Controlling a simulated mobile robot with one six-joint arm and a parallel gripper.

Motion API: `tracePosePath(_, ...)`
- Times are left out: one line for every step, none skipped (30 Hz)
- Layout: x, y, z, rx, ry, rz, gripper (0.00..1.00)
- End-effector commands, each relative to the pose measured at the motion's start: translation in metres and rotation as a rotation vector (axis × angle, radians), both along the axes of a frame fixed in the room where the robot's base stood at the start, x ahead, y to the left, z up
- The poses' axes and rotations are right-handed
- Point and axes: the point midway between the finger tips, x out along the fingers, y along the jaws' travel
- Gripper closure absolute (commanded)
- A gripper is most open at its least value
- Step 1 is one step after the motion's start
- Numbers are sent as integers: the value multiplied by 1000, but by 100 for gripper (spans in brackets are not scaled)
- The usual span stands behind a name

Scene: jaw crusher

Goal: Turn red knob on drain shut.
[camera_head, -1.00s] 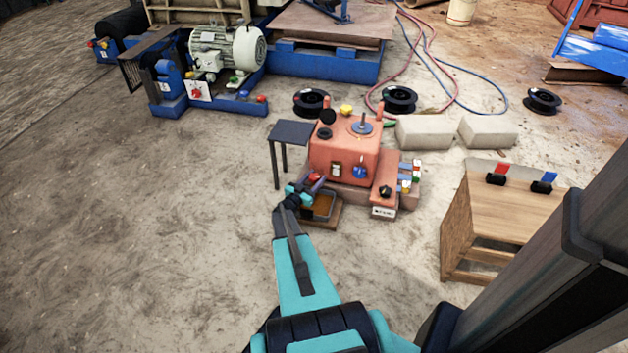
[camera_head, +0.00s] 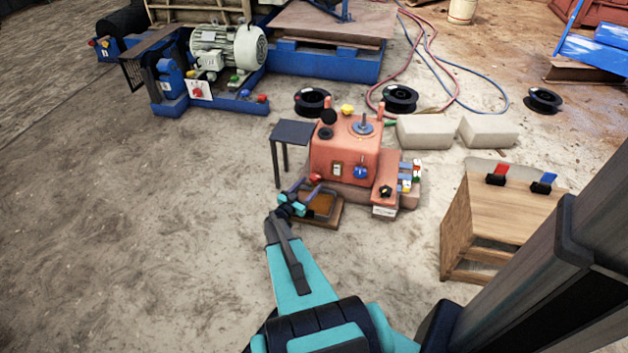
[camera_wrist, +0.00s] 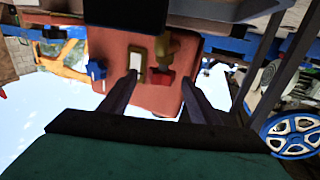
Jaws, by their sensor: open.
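The red knob (camera_head: 315,179) sits low on the left front of the orange-red machine box (camera_head: 340,152). In the wrist view, which looks upside down, the red knob (camera_wrist: 160,78) shows on a brass-coloured drain fitting (camera_wrist: 182,46). My gripper (camera_head: 298,195) is open and empty, just left of and nearer than the knob in the head view. In the wrist view the two fingers of my gripper (camera_wrist: 160,82) frame the knob, which appears beyond the tips. I see no contact; the exact gap in depth cannot be told.
A brown drip tray (camera_head: 322,206) lies below the drain, close under my gripper. A small dark table (camera_head: 291,132) stands left of the machine. A wooden crate (camera_head: 505,208) stands to the right. The floor at left is clear.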

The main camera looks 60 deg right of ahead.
Motion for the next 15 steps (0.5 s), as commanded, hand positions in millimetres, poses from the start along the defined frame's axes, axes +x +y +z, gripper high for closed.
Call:
tracePosePath(0, 10, 3, 0, 1, 2, 43)
tracePosePath(0, 15, 2, 0, 1, 2, 43)
tracePosePath(-1, 22, 2, 1, 1, 1, 43)
tracePosePath(-1, 27, 2, 2, 1, 1, 43)
tracePosePath(-1, 31, 2, 1, 1, 1, 43)
tracePosePath(0, 38, 2, 1, 1, 1, 43)
tracePosePath(0, 42, 2, 0, 1, 0, 43)
tracePosePath(0, 47, 2, 0, 1, 1, 43)
tracePosePath(0, 53, 2, 1, 1, 1, 43)
tracePosePath(0, 57, 2, 1, 1, 1, 43)
tracePosePath(0, 60, 1, 1, 1, 0, 43)
tracePosePath(0, 65, 1, 1, 1, -1, 43)
tracePosePath(-1, 67, 1, 1, 1, -1, 43)
tracePosePath(-1, 70, 1, 1, 1, -1, 43)
tracePosePath(-1, 72, 0, 1, 1, -1, 43)
